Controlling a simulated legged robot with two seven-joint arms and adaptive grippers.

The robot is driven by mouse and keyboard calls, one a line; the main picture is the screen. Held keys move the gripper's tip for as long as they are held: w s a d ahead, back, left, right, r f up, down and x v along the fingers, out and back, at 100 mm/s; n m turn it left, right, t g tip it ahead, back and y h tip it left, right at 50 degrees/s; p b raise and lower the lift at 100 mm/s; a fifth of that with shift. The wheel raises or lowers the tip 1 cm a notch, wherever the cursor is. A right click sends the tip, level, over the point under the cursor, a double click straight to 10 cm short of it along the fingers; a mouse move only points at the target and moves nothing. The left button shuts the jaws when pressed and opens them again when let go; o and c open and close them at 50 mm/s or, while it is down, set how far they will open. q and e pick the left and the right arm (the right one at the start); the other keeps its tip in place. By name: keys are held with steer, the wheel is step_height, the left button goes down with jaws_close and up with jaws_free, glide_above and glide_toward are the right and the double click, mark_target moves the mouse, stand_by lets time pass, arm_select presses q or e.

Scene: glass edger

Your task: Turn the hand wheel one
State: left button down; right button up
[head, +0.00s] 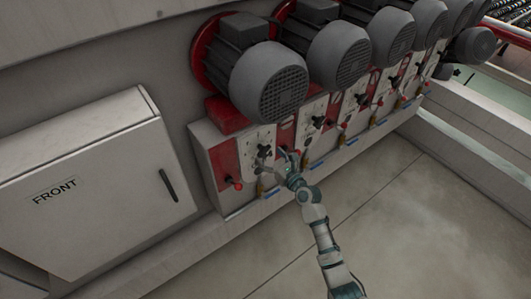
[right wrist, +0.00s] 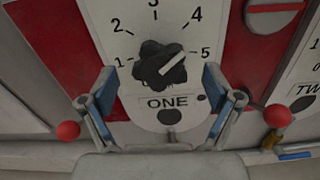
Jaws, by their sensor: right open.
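The hand wheel one (right wrist: 160,66) is a black lobed knob on a white dial plate marked ONE. In the right wrist view its white pointer line points up and right, near the 5. In the head view the knob (head: 264,151) sits on the first panel, below the nearest motor. My right gripper (right wrist: 158,92) is open, with one finger on each side of the lower part of the dial. The fingertips do not visibly touch the knob. In the head view my right gripper (head: 270,165) is at that panel. My left gripper is not in view.
Red ball-ended levers stand left (right wrist: 68,130) and right (right wrist: 278,115) of my right gripper. A grey motor (head: 269,82) overhangs the panel. A white cabinet marked FRONT (head: 95,185) is at left. The floor (head: 370,220) is clear.

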steer(key=shift+x, duration=1.25)
steer(key=c, duration=1.1)
steer(key=shift+d, duration=0.1)
steer(key=shift+c, duration=0.2)
